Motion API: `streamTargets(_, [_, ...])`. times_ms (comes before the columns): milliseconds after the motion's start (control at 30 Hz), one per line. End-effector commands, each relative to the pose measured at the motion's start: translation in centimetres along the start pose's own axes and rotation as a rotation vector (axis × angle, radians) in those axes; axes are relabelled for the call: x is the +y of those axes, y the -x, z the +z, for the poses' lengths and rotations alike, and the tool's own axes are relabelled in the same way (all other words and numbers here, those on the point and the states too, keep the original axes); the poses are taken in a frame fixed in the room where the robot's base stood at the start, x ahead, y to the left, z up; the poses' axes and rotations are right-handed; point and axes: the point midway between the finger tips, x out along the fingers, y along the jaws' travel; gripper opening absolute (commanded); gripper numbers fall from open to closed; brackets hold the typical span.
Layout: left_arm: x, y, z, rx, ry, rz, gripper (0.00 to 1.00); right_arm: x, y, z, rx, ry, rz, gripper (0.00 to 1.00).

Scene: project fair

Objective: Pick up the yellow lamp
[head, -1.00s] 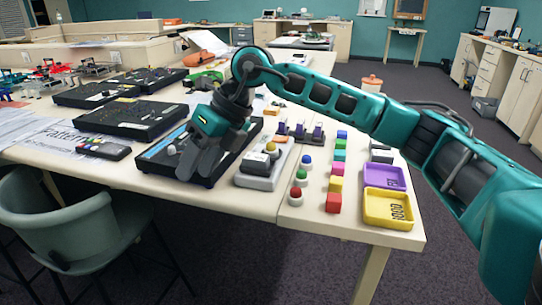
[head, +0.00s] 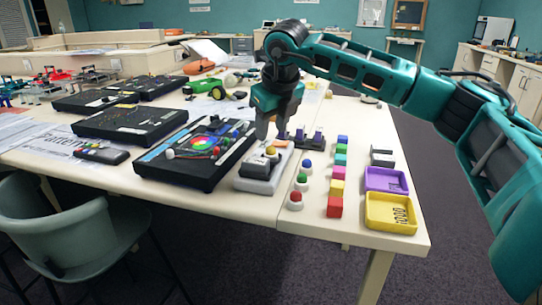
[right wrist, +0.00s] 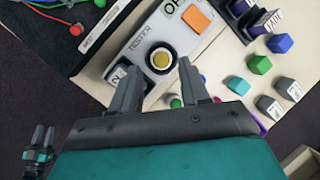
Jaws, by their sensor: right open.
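The yellow lamp (head: 271,151) sits on the grey-and-white tester box (head: 256,184) at the middle of the table. In the right wrist view the round yellow lamp (right wrist: 161,59) sits in a dark ring on the tester, beside an orange square (right wrist: 197,19). My right gripper (head: 272,138) points down just above the lamp, open. In the right wrist view its fingers stand on either side of the lamp, with nothing held. A small teal-and-grey gripper at the lower left of that view looks like my left one (right wrist: 42,138); its opening is too small to judge.
A black board (head: 190,170) with a coloured wheel lies left of the tester. Blue, green and red lamps (head: 296,196) and a row of coloured cubes (head: 335,206) stand to the right. Purple and yellow trays (head: 392,226) lie at the table's right edge.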

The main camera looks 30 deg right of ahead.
Motion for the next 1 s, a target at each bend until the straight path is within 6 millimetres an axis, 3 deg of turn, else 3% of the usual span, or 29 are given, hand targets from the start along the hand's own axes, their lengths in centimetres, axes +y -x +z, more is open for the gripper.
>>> streamTargets(400, [0.2,-0.1,0.0,0.001,0.001,0.005,0.43,0.1,-5.0,-1.0,0.002,0.000,0.001,0.45])
streamTargets(667, [0.2,-0.1,-0.2,0.004,0.002,0.006,0.43,0.1,-5.3,-0.9,0.000,0.000,0.001,0.45])
streamTargets(1000, [0.2,-0.2,0.0,0.002,0.002,0.006,0.43,0.1,-5.2,-0.9,0.000,0.000,0.002,0.13])
